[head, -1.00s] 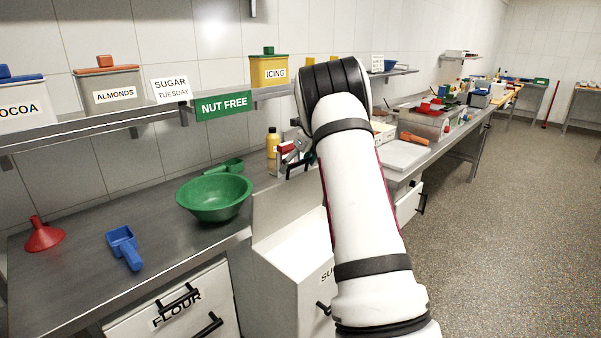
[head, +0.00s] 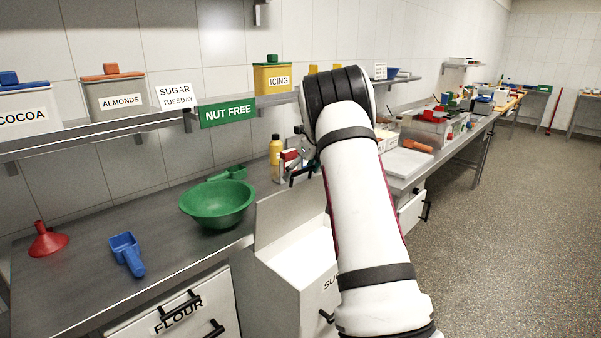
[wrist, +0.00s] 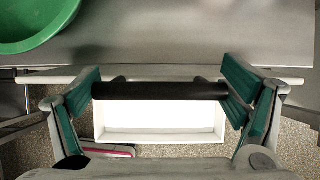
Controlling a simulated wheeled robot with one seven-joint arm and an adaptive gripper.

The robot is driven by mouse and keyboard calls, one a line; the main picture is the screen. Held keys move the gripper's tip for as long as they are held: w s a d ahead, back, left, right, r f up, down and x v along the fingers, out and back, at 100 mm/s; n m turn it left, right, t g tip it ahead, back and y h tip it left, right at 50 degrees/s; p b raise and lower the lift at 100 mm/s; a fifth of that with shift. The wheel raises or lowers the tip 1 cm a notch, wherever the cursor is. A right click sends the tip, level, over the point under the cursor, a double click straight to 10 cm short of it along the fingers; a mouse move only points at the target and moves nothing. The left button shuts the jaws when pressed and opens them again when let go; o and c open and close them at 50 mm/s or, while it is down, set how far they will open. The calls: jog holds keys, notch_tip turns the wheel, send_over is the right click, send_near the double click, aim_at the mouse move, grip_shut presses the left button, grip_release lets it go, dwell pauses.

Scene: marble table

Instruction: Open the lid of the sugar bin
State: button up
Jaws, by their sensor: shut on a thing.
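The white sugar bin (head: 268,278) stands below the counter's front edge, its "SU…" label partly hidden by my arm. Its lid (head: 286,217) is raised and stands roughly upright at the back of the opening. The bin's bright white inside (wrist: 160,117) shows in the wrist view, with the lid (wrist: 160,72) seen nearly edge-on. My gripper (head: 300,166) is at the lid's upper edge. In the wrist view, my gripper (wrist: 160,97) has its teal fingers closed on the black bar handle (wrist: 165,90) of the lid, one at each end.
A green bowl (head: 217,204) sits on the counter just left of the lid, near it. A blue scoop (head: 127,254) and red funnel (head: 48,240) lie further left. A yellow bottle (head: 276,150) stands behind my gripper. The flour bin (head: 190,318) is left of the sugar bin.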

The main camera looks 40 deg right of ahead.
jog(key=shift+w+r, duration=0.1)
jog(key=shift+r, duration=0.05)
jog(key=o, duration=1.4)
jog(key=v, duration=1.2)
